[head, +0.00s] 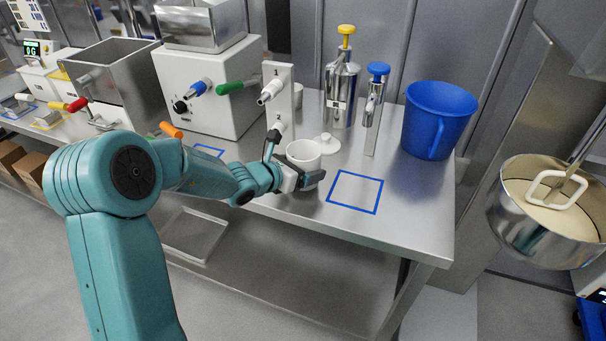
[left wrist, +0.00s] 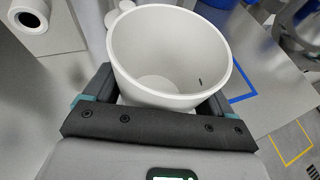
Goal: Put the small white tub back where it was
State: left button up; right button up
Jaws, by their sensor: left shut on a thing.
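The small white tub (head: 304,153) is at the front part of the steel table, left of a blue taped square (head: 355,191). My left gripper (head: 300,180) is shut around the tub's lower side. In the left wrist view the tub (left wrist: 170,52) sits upright between the two jaws, open at the top and empty apart from a small dark mark on its inner wall. I cannot tell whether its base touches the table. The blue square shows bare inside, and part of it shows in the left wrist view (left wrist: 243,83). My right gripper is not in view.
A white machine with numbered nozzles (head: 274,90) stands left of the tub. A white lid-like piece (head: 327,144) lies just behind it. Steel pump dispensers (head: 342,92) and a blue jug (head: 436,118) stand at the back. Another blue outline (head: 209,150) is partly hidden by my arm.

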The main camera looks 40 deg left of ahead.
pick_arm(q)
jog(key=shift+a+f, duration=0.1)
jog(key=shift+f, duration=0.6)
jog(key=shift+f+b, duration=0.15)
jog(key=shift+b, duration=0.15)
jog(key=o, duration=1)
jog(key=shift+o, duration=0.2)
jog(key=shift+r+p, duration=0.3)
jog(key=shift+p, duration=0.1)
jog(key=v, duration=1.2)
jog(key=shift+f, duration=0.1)
jog(key=shift+s, duration=0.15)
